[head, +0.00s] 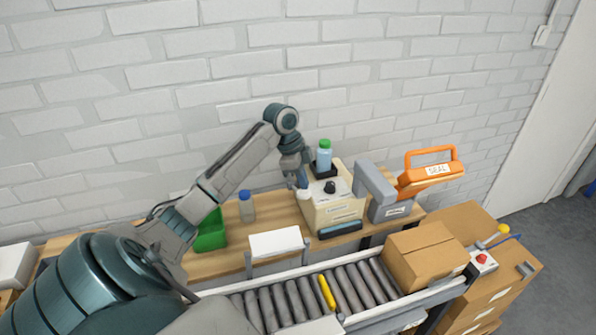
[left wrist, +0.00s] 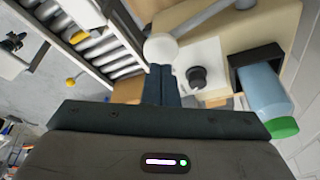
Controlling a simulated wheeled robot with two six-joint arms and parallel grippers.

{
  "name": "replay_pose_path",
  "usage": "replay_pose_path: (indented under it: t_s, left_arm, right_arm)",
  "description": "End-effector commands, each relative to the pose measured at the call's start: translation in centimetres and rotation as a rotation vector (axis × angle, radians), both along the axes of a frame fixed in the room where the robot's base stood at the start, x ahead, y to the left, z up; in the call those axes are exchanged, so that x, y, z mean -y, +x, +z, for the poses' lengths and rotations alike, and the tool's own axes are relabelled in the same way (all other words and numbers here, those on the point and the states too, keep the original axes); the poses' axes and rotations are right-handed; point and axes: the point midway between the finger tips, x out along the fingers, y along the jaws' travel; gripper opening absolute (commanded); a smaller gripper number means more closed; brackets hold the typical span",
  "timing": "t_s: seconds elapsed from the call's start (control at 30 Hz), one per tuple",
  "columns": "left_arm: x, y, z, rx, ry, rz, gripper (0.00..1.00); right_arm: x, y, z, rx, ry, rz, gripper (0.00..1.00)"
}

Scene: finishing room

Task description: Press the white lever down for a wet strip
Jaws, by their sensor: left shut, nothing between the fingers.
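The beige tape dispenser (head: 322,217) stands on the wooden bench against the wall, with a black knob (head: 330,187) on its top. The white lever's round end (head: 304,194) is at the dispenser's left side. In the left wrist view the white ball end (left wrist: 160,48) lies just beyond my fingertips. My left gripper (head: 302,184) is shut and empty, pointing down at the lever end. Its dark fingers (left wrist: 162,84) are together in the wrist view. I cannot tell whether they touch the ball. No paper strip is clearly visible. My right gripper is out of view.
An orange-handled sealer (head: 430,174) is to the right. A roller conveyor (head: 290,304) with a carton (head: 425,256) runs in front. A green bin (head: 211,235) and blue-capped bottle (head: 247,208) stand left.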

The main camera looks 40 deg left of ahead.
Motion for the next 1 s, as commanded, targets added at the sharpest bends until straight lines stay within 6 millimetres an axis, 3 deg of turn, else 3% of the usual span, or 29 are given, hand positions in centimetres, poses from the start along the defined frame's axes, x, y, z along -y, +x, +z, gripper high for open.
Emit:
replay_pose_path:
  t_s: [1.0]
  left_arm:
    - [0.1, -0.1, -2.3, -0.002, 0.0, 0.0, 0.0]
  right_arm:
    - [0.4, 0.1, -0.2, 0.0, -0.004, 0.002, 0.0]
